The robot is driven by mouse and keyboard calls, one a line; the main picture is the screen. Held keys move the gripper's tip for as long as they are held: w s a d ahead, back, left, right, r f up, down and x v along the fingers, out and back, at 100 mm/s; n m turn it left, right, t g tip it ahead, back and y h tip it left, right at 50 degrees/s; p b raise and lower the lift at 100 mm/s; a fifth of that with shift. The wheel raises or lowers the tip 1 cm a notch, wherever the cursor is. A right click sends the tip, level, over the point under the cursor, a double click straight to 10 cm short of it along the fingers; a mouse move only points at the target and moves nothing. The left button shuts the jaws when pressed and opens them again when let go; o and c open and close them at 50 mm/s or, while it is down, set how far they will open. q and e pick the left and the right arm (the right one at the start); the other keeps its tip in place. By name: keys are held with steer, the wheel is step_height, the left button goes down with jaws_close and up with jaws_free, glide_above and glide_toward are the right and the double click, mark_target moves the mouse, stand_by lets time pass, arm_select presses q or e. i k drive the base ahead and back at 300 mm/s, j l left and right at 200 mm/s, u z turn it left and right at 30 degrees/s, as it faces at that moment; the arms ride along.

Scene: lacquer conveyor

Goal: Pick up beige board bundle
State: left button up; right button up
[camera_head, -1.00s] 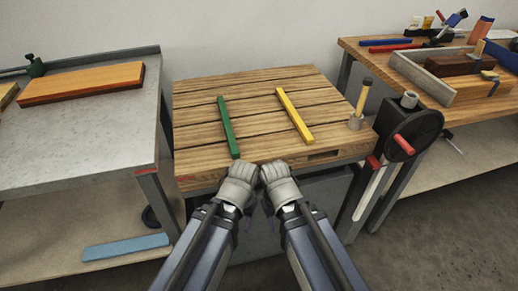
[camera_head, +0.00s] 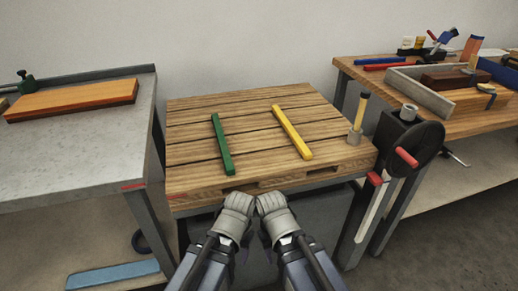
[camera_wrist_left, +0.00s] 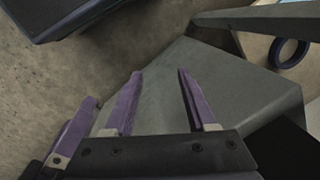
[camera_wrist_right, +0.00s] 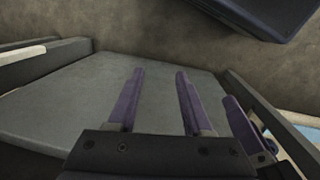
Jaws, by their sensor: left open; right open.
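No bundle that is clearly beige shows in any view. An orange-brown board (camera_head: 72,99) with a dark lower layer lies on the left metal bench. A small part of another board (camera_head: 4,104) shows at the left picture edge. My left gripper (camera_head: 238,202) and right gripper (camera_head: 270,204) are side by side at the front edge of the slatted wooden pallet top (camera_head: 200,157), away from the boards. The left wrist view shows open, empty purple fingers (camera_wrist_left: 157,76). The right wrist view shows open, empty fingers (camera_wrist_right: 160,74).
A green bar (camera_head: 222,145) and a yellow bar (camera_head: 291,131) lie on the pallet top. A tool with a black wheel and red handle (camera_head: 405,157) stands at its right. The left metal bench (camera_head: 80,155) and right wooden bench (camera_head: 460,133) flank it. A blue board (camera_head: 112,275) lies low left.

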mark_target(472, 99)
steer(key=z, duration=1.5)
steer(key=i+l+u, duration=0.25)
steer(key=l, duration=0.4)
steer(key=i+l+u, duration=0.15)
steer(key=i+l, duration=0.15)
steer(key=i+l+u, duration=0.15)
steer(key=l, duration=0.3)
steer(key=i+l+u, duration=0.1)
steer(key=l, duration=0.3)
steer(key=i+l+u, duration=0.15)
steer(key=l, duration=0.2)
